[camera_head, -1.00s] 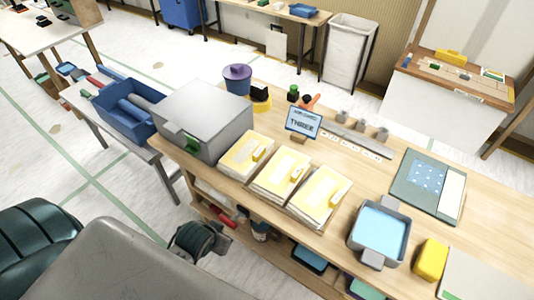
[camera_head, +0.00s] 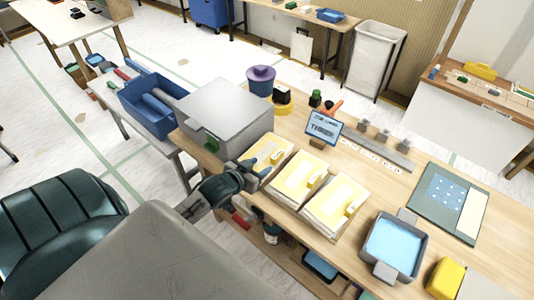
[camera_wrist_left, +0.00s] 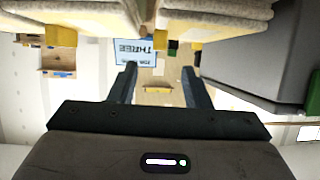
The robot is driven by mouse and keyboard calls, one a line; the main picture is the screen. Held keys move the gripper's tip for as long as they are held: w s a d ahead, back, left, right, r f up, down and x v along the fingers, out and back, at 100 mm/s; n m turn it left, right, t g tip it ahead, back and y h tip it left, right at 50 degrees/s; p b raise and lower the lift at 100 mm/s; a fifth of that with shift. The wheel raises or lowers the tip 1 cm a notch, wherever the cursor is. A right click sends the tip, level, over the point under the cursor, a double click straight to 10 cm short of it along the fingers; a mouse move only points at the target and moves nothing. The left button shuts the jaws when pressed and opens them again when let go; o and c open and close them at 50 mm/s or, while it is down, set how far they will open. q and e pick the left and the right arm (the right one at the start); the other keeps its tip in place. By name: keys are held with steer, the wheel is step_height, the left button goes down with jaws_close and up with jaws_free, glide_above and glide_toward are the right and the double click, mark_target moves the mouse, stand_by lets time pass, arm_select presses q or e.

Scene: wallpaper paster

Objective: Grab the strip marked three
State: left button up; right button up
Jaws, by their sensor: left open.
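Three stacks of cream and yellow strips lie side by side at the table's near edge: the left stack (camera_head: 272,150), the middle stack (camera_head: 295,178) and the right stack (camera_head: 333,207). Each has a yellow tab whose marking is too small to read. A small sign (camera_head: 324,127) behind them reads THREE; it shows upside down in the left wrist view (camera_wrist_left: 140,52). My left gripper (camera_head: 256,167) is open at the near edge of the left stack. Its fingers (camera_wrist_left: 158,84) have nothing visible between them, with stack edges above. My right gripper is out of view.
A grey box (camera_head: 225,112) stands left of the stacks, close to my left gripper. A blue-filled tray (camera_head: 396,243) and a yellow block (camera_head: 445,278) stand to the right. A purple-lidded pot (camera_head: 261,80) is behind.

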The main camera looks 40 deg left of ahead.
mark_target(277, 154)
arm_select(q)
steer(key=shift+w+a+r, duration=0.1)
steer(key=shift+w+a, duration=0.05)
steer(key=shift+w, duration=0.35)
steer(key=x, duration=0.5)
steer(key=shift+p, duration=0.3)
steer(key=shift+w+p, duration=0.35)
steer(key=shift+w, duration=0.3)
steer(key=x, duration=0.4)
steer(key=shift+d+p, duration=0.25)
steer(key=shift+p, duration=0.15)
steer(key=shift+c, duration=0.2)
jaws_close()
